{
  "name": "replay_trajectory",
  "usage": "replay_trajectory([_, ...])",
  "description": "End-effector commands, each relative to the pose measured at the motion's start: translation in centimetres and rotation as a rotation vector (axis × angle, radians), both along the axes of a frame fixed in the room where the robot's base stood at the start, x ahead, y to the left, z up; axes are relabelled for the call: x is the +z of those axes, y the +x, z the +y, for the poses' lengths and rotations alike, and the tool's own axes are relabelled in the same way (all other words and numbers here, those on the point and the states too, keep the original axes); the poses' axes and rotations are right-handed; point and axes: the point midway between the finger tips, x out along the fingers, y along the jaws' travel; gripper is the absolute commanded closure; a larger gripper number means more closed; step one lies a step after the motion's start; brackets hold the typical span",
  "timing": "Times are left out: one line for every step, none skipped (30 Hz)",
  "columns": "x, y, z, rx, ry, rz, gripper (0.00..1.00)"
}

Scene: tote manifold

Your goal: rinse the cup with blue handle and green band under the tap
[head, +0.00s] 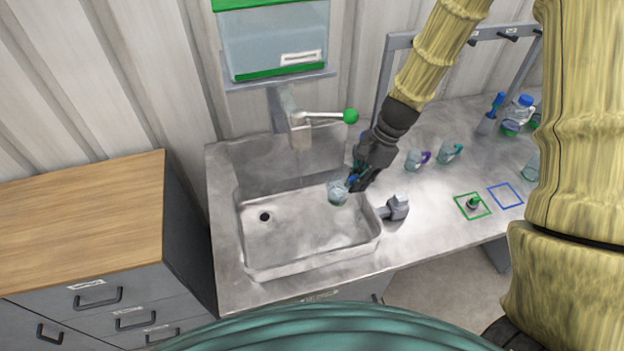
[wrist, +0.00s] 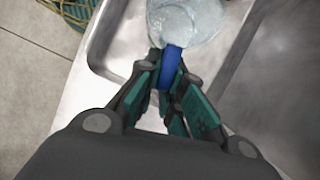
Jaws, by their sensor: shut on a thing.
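My gripper (head: 360,180) is over the right side of the sink, shut on the blue handle of a clear cup (head: 338,192). In the wrist view the blue handle (wrist: 171,66) sits between the green finger pads, and the cup body (wrist: 186,20) is cut off at the top edge. The tap (head: 300,130) stands at the back of the sink (head: 262,262), left of the cup. Its lever ends in a green knob (head: 350,116). Whether water flows cannot be told.
A grey fixture (head: 397,207) sits at the sink's right rim. A green-edged tank (head: 272,45) hangs above the tap. The basin's left part is clear.

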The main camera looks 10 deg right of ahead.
Motion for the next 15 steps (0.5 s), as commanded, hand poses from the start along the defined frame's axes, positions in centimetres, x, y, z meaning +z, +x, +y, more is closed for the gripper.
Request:
replay_trajectory([0.4, -0.1, -0.2, -0.001, 0.000, 0.000, 1.00])
replay_trajectory([0.5, -0.2, -0.3, -0.001, 0.000, 0.000, 1.00])
replay_trajectory([0.7, -0.4, -0.4, -0.001, 0.000, -0.001, 1.00])
replay_trajectory([0.9, -0.5, -0.6, -0.001, 0.000, -0.001, 1.00])
replay_trajectory([1.0, -0.6, -0.7, -0.001, 0.001, 0.000, 1.00])
replay_trajectory([1.2, -0.7, -0.8, 0.000, 0.001, -0.001, 1.00])
replay_trajectory([1.3, -0.9, -0.9, 0.000, 0.001, -0.001, 1.00])
replay_trajectory([1.5, -1.0, -1.1, -0.001, 0.001, 0.000, 1.00])
replay_trajectory([1.5, -1.1, -1.2, -0.001, 0.000, -0.002, 1.00])
replay_trajectory([1.6, -1.2, -1.4, -0.001, 0.000, -0.002, 1.00])
replay_trajectory([1.7, -1.3, -1.5, 0.000, 0.000, -0.001, 1.00])
replay_trajectory([1.9, -1.5, -1.7, -0.001, 0.000, -0.001, 1.00])
replay_trajectory([2.0, -1.7, -1.8, -0.001, 0.000, -0.001, 1.00])
replay_trajectory([2.1, -1.8, -1.9, -0.001, 0.000, -0.001, 1.00])
replay_trajectory([2.3, -1.9, -2.1, -0.002, 0.000, -0.001, 1.00])
